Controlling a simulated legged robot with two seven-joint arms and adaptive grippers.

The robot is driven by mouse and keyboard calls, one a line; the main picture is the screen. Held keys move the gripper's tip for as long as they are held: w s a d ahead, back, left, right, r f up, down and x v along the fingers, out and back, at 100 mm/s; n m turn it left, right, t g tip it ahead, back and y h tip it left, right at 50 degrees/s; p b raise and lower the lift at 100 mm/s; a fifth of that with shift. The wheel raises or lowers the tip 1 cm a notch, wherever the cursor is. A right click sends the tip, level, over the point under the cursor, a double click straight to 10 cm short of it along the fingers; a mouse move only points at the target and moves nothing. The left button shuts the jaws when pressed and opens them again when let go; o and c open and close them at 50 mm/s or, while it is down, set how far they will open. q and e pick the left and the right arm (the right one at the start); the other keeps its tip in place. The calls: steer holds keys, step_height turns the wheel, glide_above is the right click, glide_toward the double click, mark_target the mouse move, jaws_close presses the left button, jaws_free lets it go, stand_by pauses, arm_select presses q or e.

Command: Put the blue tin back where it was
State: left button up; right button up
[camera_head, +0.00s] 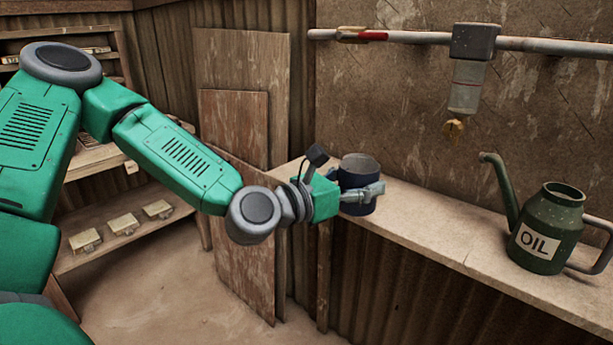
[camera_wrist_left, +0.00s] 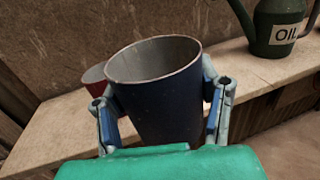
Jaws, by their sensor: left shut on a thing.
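The blue tin (camera_head: 358,167) is an open-topped, dark blue cup with a grey inside. It is at the left end of the ledge in the head view, and looks upright there. My left gripper (camera_head: 364,193) is shut on it, with one finger on each side, as the left wrist view shows around the tin (camera_wrist_left: 155,100). The tin's bottom is hidden in the wrist view, so I cannot tell whether it touches the ledge. A red tin (camera_wrist_left: 95,78) stands just behind and left of it in the wrist view. My right gripper is not in view.
The pale ledge (camera_head: 440,225) runs right along the wall, clear up to a green oil can (camera_head: 548,232). A pipe (camera_head: 410,38) with a hanging clear filter and brass tap (camera_head: 453,130) is above. Wooden boards (camera_head: 240,120) lean at left, near a shelf unit.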

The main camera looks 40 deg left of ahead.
arm_select(q)
steer(key=s+d+f+n+y, duration=0.1)
steer(key=s+d+f+y, duration=0.1)
steer(key=f, duration=0.7)
steer(key=s+d+f+n+y, duration=0.2)
steer(key=d+f+y, duration=0.1)
steer(key=f, duration=0.6)
steer(key=shift+s+t, duration=0.25)
steer(key=shift+t, duration=0.15)
